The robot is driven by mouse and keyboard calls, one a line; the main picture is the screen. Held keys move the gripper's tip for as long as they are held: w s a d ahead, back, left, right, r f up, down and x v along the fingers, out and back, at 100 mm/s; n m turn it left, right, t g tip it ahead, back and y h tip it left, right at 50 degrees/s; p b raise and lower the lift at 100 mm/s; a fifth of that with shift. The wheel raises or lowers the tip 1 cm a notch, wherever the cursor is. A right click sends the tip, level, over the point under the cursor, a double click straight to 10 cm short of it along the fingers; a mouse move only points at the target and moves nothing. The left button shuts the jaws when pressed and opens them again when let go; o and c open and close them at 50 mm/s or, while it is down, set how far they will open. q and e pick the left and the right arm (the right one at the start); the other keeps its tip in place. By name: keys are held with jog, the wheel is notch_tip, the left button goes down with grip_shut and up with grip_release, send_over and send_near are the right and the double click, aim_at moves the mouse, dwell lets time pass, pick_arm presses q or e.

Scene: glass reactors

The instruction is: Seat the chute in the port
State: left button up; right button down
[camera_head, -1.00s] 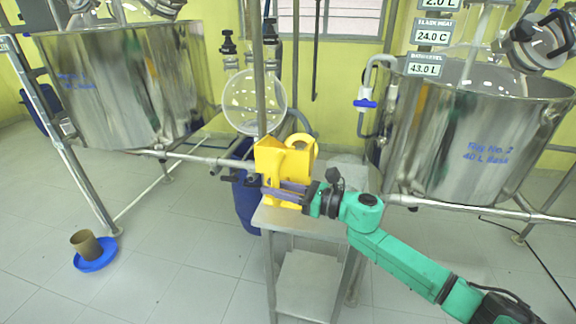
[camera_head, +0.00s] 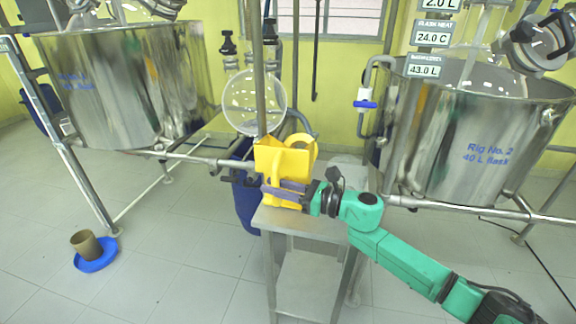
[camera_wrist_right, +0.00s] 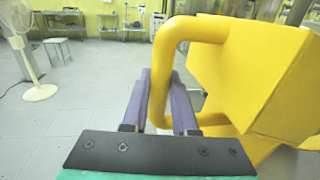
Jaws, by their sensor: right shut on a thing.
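The chute is a yellow angular hopper (camera_head: 280,160) with a ring-like part at its back. It is at the small metal stand, and I cannot tell whether it touches the top. My right gripper (camera_head: 272,190) has come in from the right and is shut on the chute. In the right wrist view, the fingers (camera_wrist_right: 164,95) are on either side of the chute's yellow loop handle (camera_wrist_right: 168,60), with the chute body (camera_wrist_right: 265,75) to the right. I cannot make out the port clearly; the glassware above the right steel vessel is partly cut off. My left gripper is out of view.
The metal stand (camera_head: 290,222) is below the chute, close to a vertical pole (camera_head: 259,85). A steel vessel marked Rig No. 2 (camera_head: 440,140) stands to the right, another (camera_head: 130,90) to the left. A blue dish with a brown cup (camera_head: 86,244) is on the floor.

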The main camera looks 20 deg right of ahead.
aim_at(277, 174)
jog(key=shift+r+p, duration=1.15)
jog(key=shift+r, duration=1.15)
jog(key=shift+s+a, duration=0.2)
jog(key=shift+s, duration=0.05)
jog(key=s+a+r+p, duration=0.1)
jog(key=s+a+r, duration=0.1)
jog(key=s+a, duration=0.5)
jog(key=s, duration=0.4)
jog(key=shift+s, duration=0.2)
jog(key=shift+a, duration=0.1)
